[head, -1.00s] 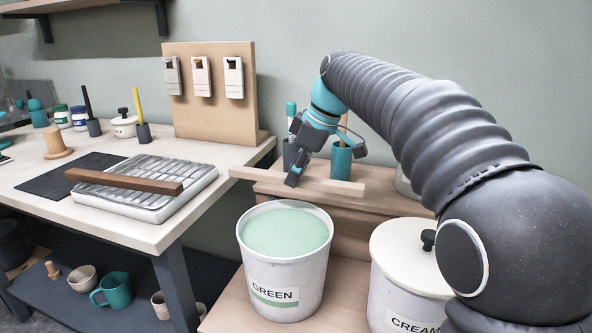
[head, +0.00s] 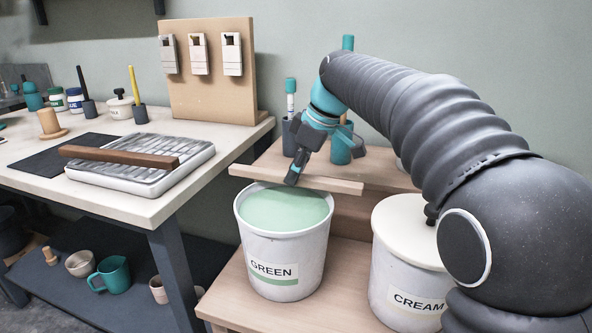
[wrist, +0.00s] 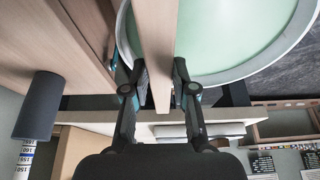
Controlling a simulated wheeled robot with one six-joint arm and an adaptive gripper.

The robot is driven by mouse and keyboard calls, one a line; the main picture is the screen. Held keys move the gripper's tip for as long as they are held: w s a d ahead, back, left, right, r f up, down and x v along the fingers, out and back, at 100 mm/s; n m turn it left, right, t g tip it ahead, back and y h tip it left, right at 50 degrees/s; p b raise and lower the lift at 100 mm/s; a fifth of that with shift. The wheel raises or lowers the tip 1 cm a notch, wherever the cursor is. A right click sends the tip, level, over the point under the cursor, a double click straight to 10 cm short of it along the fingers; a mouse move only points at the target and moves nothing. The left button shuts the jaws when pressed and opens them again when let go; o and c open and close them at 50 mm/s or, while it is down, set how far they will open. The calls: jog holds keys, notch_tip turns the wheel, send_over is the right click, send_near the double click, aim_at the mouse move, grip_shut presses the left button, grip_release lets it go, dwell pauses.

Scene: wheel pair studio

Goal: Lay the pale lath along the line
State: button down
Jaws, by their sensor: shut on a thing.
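The pale lath (head: 335,186) is a long, thin wooden strip, held roughly level near the back rim of the green bucket in the head view. My gripper (head: 293,178) is shut on it, with a long part of the lath sticking out to the right. In the wrist view, the lath (wrist: 155,40) runs up the middle between the two fingers and crosses over the bucket's green contents. Whether it touches anything besides my fingers cannot be told. I cannot make out the line in either view.
The green bucket (head: 283,250) is open, and the lidded cream bucket (head: 405,275) stands right of it. A wooden step (head: 270,150) with pen cups is behind. On the left bench, a dark brown bar (head: 118,156) lies across a ribbed white tray (head: 190,172), beside a black mat (head: 50,152).

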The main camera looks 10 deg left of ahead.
jog(key=shift+f+b, duration=0.45)
jog(key=shift+f, duration=0.15)
jog(key=c, duration=0.8)
grip_release()
jog(key=shift+c, duration=0.2)
jog(key=shift+p+v, duration=1.3)
jog(key=shift+v, duration=0.3)
jog(key=v, duration=1.2)
jog(key=shift+f, duration=0.1)
